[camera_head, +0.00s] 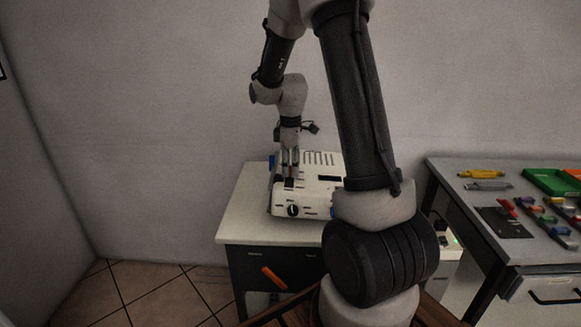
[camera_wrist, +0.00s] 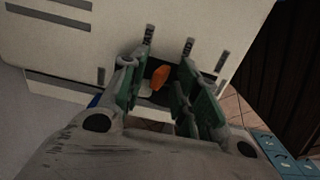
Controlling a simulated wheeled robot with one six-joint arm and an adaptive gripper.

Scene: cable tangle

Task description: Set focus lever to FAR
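A white boxy device (camera_head: 310,208) stands on a small table, with vents on top and a round black knob (camera_head: 292,210) on its front. In the wrist view, an orange lever (camera_wrist: 160,76) rises from a dark slot in the device's white casing (camera_wrist: 185,22). My gripper (camera_head: 290,165) points down over the left part of the device. In the wrist view, my gripper (camera_wrist: 165,80) has its green-padded fingers on either side of the lever, with gaps visible.
The small table (camera_head: 245,220) has a dark front with an orange handle (camera_head: 273,278). A workbench (camera_head: 450,172) at right holds a green tray (camera_head: 550,181) and several coloured parts. A wall stands close behind. Tiled floor is clear at left.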

